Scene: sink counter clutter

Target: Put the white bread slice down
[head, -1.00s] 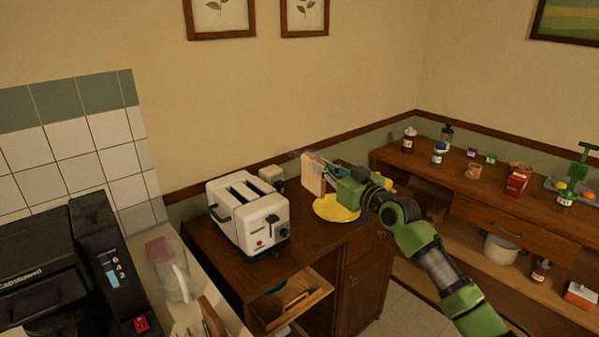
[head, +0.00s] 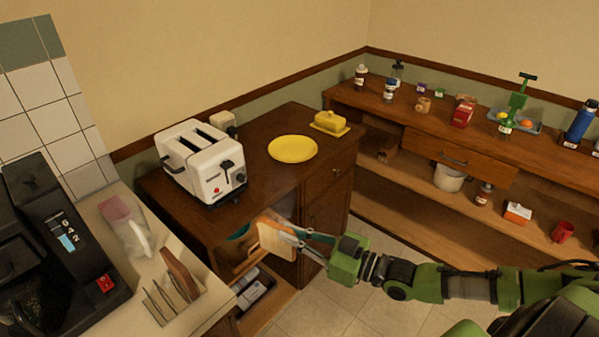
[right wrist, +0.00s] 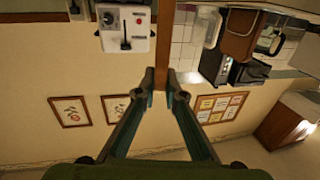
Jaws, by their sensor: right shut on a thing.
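The white bread slice (head: 275,240) is a pale square with a tan crust. My right gripper (head: 294,238) is shut on it in the head view, with the arm coming in from the lower right. The slice is held upright in front of the cabinet's open front, below the counter top and apart from the yellow plate (head: 293,149). In the right wrist view the fingertips (right wrist: 161,80) are close together, and the slice's face does not show. The plate lies bare on the wooden cabinet top (head: 255,192). My left gripper is not in view.
A white toaster (head: 202,165) stands left of the plate, and a yellow butter dish (head: 330,122) behind it to the right. A toast rack (head: 172,290) and a coffee machine (head: 55,250) are on the near left counter.

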